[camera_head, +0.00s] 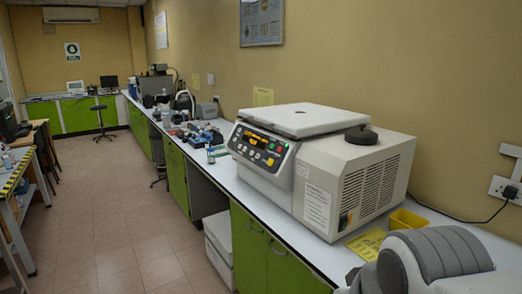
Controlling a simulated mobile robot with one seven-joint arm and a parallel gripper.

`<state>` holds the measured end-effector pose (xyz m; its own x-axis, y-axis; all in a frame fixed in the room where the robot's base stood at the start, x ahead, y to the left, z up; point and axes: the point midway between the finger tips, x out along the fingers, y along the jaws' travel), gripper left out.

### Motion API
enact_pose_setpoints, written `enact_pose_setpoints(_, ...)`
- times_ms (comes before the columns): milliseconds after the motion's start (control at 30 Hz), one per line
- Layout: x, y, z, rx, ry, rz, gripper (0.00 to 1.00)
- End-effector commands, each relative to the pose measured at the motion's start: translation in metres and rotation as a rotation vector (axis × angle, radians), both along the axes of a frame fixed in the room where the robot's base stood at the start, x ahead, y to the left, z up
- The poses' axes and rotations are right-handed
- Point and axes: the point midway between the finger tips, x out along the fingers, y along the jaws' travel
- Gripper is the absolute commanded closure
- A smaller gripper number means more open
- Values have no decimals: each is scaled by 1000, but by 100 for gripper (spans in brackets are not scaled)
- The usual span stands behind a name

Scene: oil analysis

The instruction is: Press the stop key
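A cream-white benchtop machine (318,165) with a closed lid (303,118) stands on the white bench. Its dark control panel (246,150) faces front left and carries several small coloured keys and a display. The key labels are too small to read, so I cannot tell for certain which is the stop key. My gripper is not in view.
A yellow tray (408,219) and a yellow paper (367,244) lie right of the machine. A rounded grey form (440,255) fills the lower right corner. Small lab items (200,135) crowd the bench further back. The tiled floor (125,220) left of the green cabinets is clear.

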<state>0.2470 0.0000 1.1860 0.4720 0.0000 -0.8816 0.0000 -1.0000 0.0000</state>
Motion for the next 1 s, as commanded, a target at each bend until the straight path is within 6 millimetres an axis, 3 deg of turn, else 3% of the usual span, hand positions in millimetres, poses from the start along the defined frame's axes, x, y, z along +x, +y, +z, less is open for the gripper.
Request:
enact_pose_setpoints(33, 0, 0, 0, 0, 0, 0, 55)
enact_pose_setpoints(300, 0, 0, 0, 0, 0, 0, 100)
enact_pose_setpoints(1000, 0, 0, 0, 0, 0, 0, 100)
